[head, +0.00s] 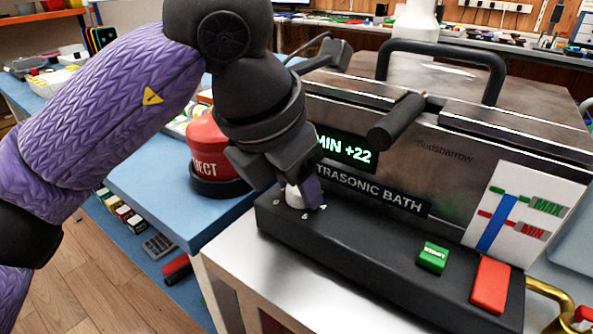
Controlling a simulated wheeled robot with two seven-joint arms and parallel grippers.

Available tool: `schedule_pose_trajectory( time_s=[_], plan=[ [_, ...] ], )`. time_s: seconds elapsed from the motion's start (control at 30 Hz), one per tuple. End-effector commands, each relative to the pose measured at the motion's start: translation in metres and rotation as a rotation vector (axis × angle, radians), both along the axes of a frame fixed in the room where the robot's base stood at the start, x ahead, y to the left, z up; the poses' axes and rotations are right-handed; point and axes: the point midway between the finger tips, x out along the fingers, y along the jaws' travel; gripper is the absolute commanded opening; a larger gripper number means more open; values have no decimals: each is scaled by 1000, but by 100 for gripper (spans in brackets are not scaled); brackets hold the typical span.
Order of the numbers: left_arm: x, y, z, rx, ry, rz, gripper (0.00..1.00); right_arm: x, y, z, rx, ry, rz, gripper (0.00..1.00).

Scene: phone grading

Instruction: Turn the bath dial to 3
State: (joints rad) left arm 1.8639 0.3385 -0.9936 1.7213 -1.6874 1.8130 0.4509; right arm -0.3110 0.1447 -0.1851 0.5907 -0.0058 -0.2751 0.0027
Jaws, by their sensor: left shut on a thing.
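The ultrasonic bath (450,142) is a grey metal box with a black control ledge (350,255) along its front. A pale dial (294,197) sits at the ledge's left end, with small marks around it. My left gripper (304,190) comes down from above and is shut on the dial, hiding much of it. I cannot read the dial's setting. A green display (345,150) above it shows "MIN +22", partly covered by my gripper. My right gripper is not in view.
A green button (432,257) and a red switch (490,285) are on the ledge to the right. A red container (210,150) stands on the blue table (150,185) left of the bath. The lid has a black handle (440,47).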

Motion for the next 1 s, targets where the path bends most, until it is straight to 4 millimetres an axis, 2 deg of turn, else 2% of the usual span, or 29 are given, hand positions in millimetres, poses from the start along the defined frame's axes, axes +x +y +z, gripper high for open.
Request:
schedule_pose_trajectory(
  time_s=[0.6,1.0],
  plan=[
    [3,2,4,-1,1,-538,0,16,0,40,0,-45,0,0],
    [5,2,2,0,-1,-755,0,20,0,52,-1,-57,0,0]
  ],
)
